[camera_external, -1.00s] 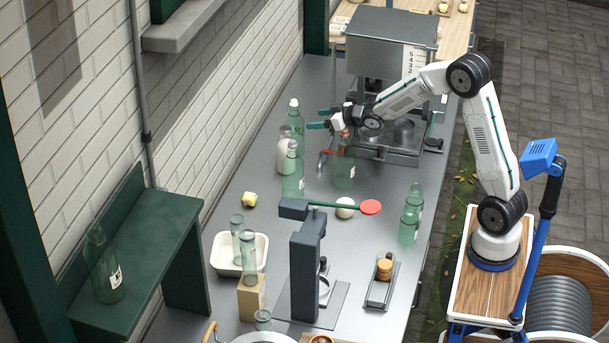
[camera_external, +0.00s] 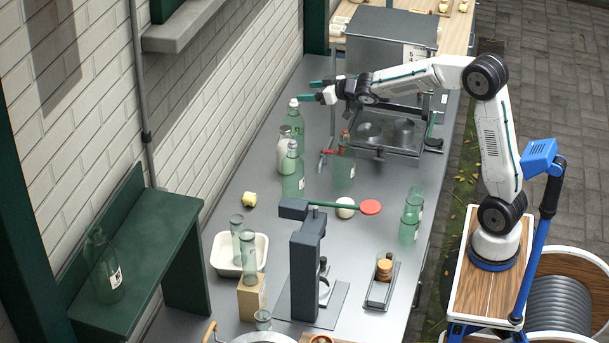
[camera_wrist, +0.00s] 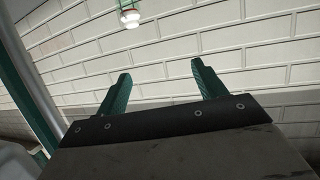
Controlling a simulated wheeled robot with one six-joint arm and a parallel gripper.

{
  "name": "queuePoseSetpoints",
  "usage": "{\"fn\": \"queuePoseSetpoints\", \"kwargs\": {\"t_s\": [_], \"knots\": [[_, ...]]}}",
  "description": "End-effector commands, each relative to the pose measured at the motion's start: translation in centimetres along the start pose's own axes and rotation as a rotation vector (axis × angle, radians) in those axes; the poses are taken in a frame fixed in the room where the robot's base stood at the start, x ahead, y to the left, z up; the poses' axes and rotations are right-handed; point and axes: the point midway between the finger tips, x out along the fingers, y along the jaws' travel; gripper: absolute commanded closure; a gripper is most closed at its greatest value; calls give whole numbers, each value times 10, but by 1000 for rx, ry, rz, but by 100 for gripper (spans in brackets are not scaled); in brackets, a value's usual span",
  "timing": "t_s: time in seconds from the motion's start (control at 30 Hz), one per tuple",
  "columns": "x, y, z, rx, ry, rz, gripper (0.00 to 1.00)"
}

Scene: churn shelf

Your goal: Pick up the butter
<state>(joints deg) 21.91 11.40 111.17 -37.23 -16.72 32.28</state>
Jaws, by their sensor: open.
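A small pale yellow lump (camera_external: 249,199), which looks like the butter, lies on the grey metal counter (camera_external: 225,202) near the wall, in the external view. My gripper (camera_external: 307,91) is raised well above and beyond it, toward the back of the counter. Its green fingers point left at the brick wall. They are spread open with nothing between them. The butter does not show in the wrist view.
Green glass bottles (camera_external: 293,176) stand between my gripper and the butter. A dark stand (camera_external: 306,265) carries a green arm with a red disc (camera_external: 370,207). A white ball (camera_external: 345,208) and a white tray (camera_external: 222,266) are nearby. A green shelf (camera_external: 150,240) stands left.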

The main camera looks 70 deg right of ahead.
Motion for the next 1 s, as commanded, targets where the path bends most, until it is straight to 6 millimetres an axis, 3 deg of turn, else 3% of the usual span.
{"fn": "queuePoseSetpoints", "kwargs": {"t_s": [0.27, 0.5, 0.7, 1.0], "knots": [[10, -44, -18, 0, 54, 13, 30], [18, -107, -28, 7, 66, 47, 30], [17, -166, -21, 11, 10, 61, 30], [11, -222, -4, 10, -82, 43, 30]]}}
